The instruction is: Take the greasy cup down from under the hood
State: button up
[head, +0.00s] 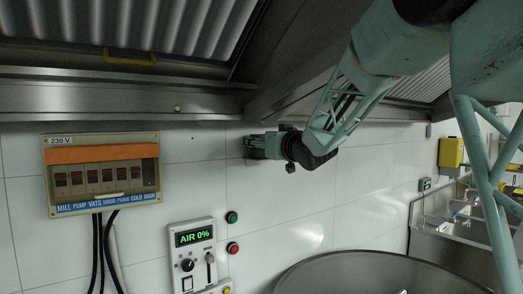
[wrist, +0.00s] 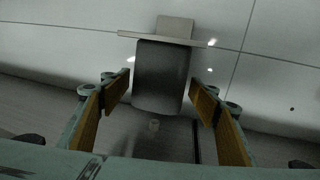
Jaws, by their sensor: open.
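The greasy cup (wrist: 162,75) shows in the wrist view as a dark grey, round-cornered body. Its end meets a thin pale strip with a small beige block (wrist: 174,28) against the white wall. My gripper (wrist: 161,88) is open, with one tan-padded finger on each side of the cup. Narrow gaps seem to show beside it; contact cannot be told. In the head view my gripper (head: 251,147) reaches left along the wall, just under the steel hood edge (head: 130,98). I cannot make out the cup clearly there.
The hood's steel channel and corrugated filters (head: 140,22) hang close above my gripper. A breaker box (head: 100,175) with cables and a control panel (head: 194,255) are on the wall to the left. A large steel vessel (head: 370,272) stands below right. A sink (head: 450,230) is farther right.

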dwell(0.4)
jog(key=c, duration=1)
jog(key=shift+r, duration=0.15)
jog(key=shift+r, duration=0.7)
jog(key=v, duration=1.8)
jog(key=shift+f, duration=0.2)
